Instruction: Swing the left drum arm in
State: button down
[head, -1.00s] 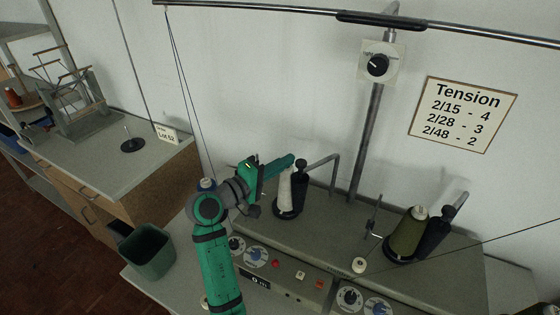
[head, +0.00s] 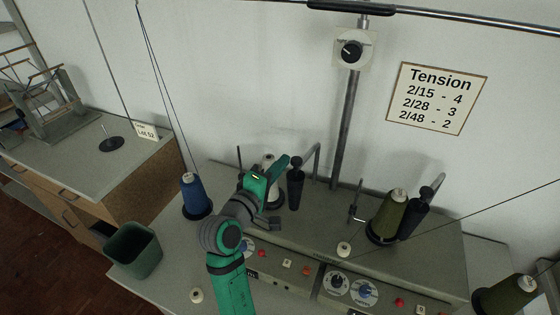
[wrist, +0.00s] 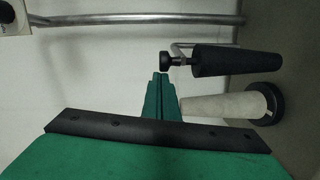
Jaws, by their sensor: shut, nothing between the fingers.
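The left drum arm is a bent metal rod (head: 317,160) with a black drum (head: 296,188) hanging beside the white cone (head: 268,162), on its right. My green gripper (head: 284,163) is shut and empty, in front of the cone and left of the drum, hiding much of the cone. In the wrist view my shut fingertips (wrist: 160,82) point toward a small black knob (wrist: 165,58) on a rod. The black drum (wrist: 222,60) and white cone (wrist: 228,105) lie to their right there, with a gap between them. I cannot tell whether the fingers touch anything.
The right unit has an olive cone (head: 389,216) with a black drum (head: 412,220) against it. A blue cone (head: 194,195) stands left of my arm, and a green bin (head: 135,250) is at the lower left. A metal post (head: 346,130) rises behind the machine.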

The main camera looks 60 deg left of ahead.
dwell(0.4)
jog(key=s+a+v, duration=0.1)
jog(key=a+v, duration=0.1)
jog(key=v, duration=0.9)
jog(key=shift+s+r, duration=0.3)
jog(key=shift+d, duration=0.1)
